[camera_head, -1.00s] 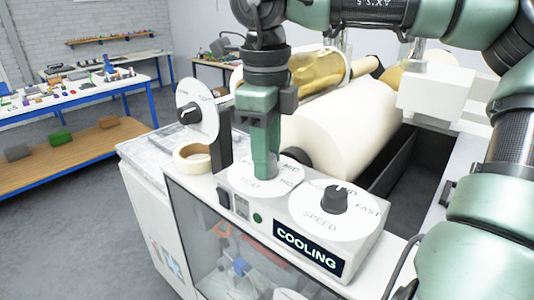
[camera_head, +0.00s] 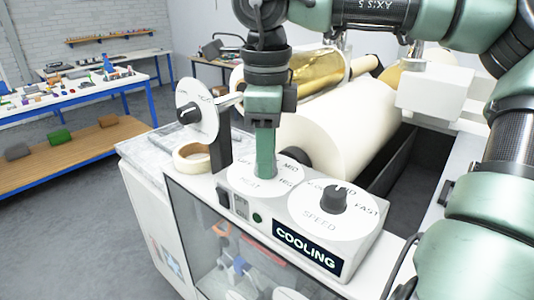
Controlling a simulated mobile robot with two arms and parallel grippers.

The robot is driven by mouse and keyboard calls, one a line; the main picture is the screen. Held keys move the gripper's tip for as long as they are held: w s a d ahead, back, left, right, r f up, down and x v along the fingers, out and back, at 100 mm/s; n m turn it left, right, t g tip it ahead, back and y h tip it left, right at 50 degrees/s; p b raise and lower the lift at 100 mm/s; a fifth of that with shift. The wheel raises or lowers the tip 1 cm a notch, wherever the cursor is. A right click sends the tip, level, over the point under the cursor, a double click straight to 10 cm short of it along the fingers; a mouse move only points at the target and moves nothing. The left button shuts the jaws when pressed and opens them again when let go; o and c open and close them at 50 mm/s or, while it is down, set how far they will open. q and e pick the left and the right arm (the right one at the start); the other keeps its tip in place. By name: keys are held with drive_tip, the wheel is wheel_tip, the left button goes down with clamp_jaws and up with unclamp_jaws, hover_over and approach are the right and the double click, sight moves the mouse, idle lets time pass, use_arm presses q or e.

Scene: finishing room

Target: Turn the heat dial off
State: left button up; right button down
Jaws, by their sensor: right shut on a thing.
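The heat dial is a white disc (camera_head: 243,184) marked HEAT, on top of the machine's control box. My right gripper (camera_head: 265,172) points straight down onto the middle of this disc. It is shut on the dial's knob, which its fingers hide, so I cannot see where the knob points. My left gripper is not in view.
Beside it is a speed dial (camera_head: 334,200) with a dark knob. A sign (camera_head: 309,250) on the box front reads COOLING. An upright white dial (camera_head: 194,111), a tape roll (camera_head: 192,157) and a large white roll (camera_head: 345,125) stand close around my gripper.

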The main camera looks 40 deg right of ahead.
drive_tip(key=c, duration=1)
unclamp_jaws()
drive_tip(key=shift+a+r+b, duration=0.1)
drive_tip(key=shift+r+b, duration=0.55)
drive_tip(key=shift+r, duration=3.25)
